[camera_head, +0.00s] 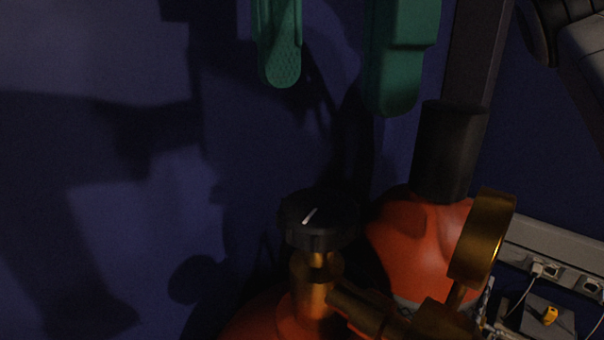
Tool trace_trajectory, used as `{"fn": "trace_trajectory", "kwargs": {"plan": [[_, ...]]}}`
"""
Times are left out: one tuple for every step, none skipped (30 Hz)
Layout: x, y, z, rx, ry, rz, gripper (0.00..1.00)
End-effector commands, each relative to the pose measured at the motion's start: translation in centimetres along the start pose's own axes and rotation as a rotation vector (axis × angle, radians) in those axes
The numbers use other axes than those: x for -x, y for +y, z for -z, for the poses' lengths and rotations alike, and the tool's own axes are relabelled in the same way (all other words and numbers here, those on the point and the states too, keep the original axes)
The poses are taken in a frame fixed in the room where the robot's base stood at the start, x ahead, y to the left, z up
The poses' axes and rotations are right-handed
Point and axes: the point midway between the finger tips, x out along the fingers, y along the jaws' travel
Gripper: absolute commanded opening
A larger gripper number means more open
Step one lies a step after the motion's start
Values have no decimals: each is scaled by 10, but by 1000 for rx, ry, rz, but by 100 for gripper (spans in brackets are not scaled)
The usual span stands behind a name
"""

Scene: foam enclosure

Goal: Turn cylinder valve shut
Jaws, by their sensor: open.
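The cylinder valve has a round black knob (319,221) with a short white mark on its top, slanting up to the right. The knob sits on a brass stem and body (314,291) on top of an orange-red cylinder (262,318) at the bottom of the view. The two green fingers of my gripper (337,97) hang from the top edge, wide apart and empty. They appear above the knob in the picture and do not touch it. The gripper's upper part is out of view.
A brass gauge-like part (483,236) stands right of the valve. A second orange-red cylinder (425,243) with a black cap (450,150) is close behind. A power strip (555,262) runs along the right wall. The dark blue wall on the left looks clear.

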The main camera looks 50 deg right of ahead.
Motion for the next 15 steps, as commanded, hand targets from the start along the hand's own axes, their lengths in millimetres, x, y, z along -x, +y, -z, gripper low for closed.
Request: {"fn": "trace_trajectory", "kwargs": {"plan": [[-10, 0, 0, 1, -2, 2, 82], [-15, 0, -1, 0, -3, 2, 82], [-23, 0, -1, 0, -2, 1, 82], [-29, 0, -1, 1, -2, 1, 82], [-34, 0, 0, 1, -2, 2, 82], [-41, 0, -1, 0, -3, 2, 82], [-46, 0, 0, 0, -2, 1, 82], [-51, 0, -1, 0, -1, 1, 82], [-57, 0, -1, 1, -2, 1, 82], [-61, 0, 0, 1, -1, 2, 82], [-65, 0, 0, 1, -2, 1, 82], [-70, 0, 0, 0, -2, 1, 82], [-73, 0, 0, 0, -1, 1, 82], [-75, 0, 0, 0, 0, 1, 82], [-78, 0, 0, 1, 0, 1, 82]]}}
